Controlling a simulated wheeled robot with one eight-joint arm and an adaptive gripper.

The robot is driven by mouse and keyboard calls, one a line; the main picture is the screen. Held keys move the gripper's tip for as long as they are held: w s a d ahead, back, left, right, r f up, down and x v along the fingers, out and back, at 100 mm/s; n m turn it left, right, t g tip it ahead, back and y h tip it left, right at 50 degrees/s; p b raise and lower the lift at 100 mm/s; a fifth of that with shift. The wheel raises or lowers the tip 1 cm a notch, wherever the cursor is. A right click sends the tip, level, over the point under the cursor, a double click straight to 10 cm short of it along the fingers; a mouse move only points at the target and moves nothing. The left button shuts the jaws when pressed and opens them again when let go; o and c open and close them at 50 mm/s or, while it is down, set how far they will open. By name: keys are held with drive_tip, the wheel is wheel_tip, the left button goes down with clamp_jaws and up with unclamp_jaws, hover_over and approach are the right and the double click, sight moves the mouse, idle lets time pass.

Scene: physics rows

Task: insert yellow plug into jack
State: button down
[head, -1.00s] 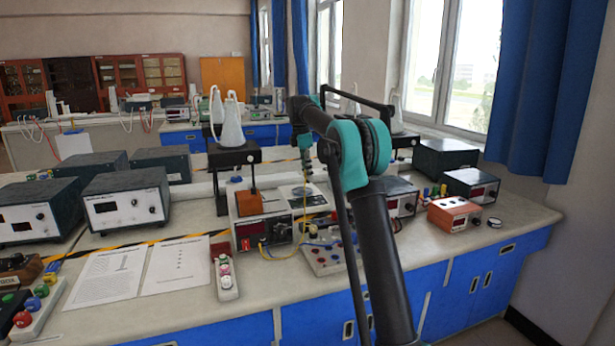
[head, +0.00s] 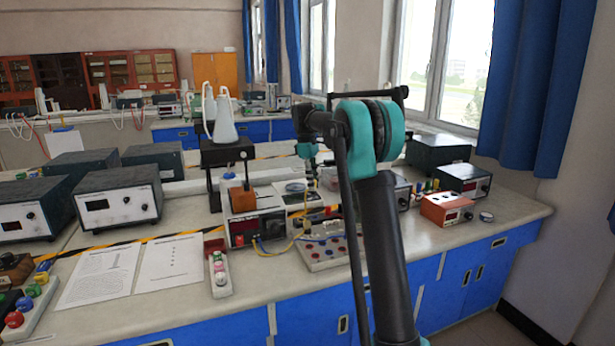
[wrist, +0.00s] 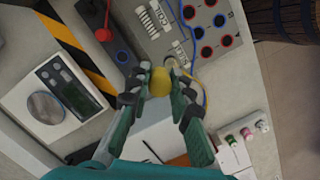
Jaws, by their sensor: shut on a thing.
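My gripper (wrist: 163,82) is shut on the yellow plug (wrist: 160,83), whose rounded yellow body shows between the two fingertips in the wrist view. The plug's tip is hidden. A grey jack panel (wrist: 184,38) lies beyond the fingertips, with several red- and blue-ringed jacks (wrist: 207,35) at its upper right. The plug appears apart from those jacks, but its height above the panel is unclear. In the head view, my gripper (head: 311,182) hangs over the bench, and the panel (head: 322,262) lies near the front edge. Which jack is meant cannot be told.
A yellow lead (head: 285,248) runs beside the panel. A power box with a red display (head: 243,229) stands to its left, and a small socket strip (head: 219,287) further left. An orange box (head: 446,209) stands at right.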

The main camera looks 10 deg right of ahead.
drive_tip(key=s+d+f+m+y, duration=0.1)
drive_tip(key=s+d+f+m, duration=0.3)
drive_tip(key=s+m, duration=0.4)
drive_tip(key=s+d+f+m+y, duration=0.1)
drive_tip(key=s+d+f+m, duration=0.4)
drive_tip(key=m, duration=0.5)
drive_tip(key=shift+g, duration=0.4)
drive_tip(key=f, duration=0.1)
drive_tip(key=s+f, duration=0.1)
drive_tip(key=f, duration=0.1)
drive_tip(key=shift+s+a+f, duration=0.25)
drive_tip(key=shift+f, duration=0.75)
drive_tip(key=shift+f, duration=1.15)
idle(0.6)
drive_tip(key=c, duration=1.3)
unclamp_jaws()
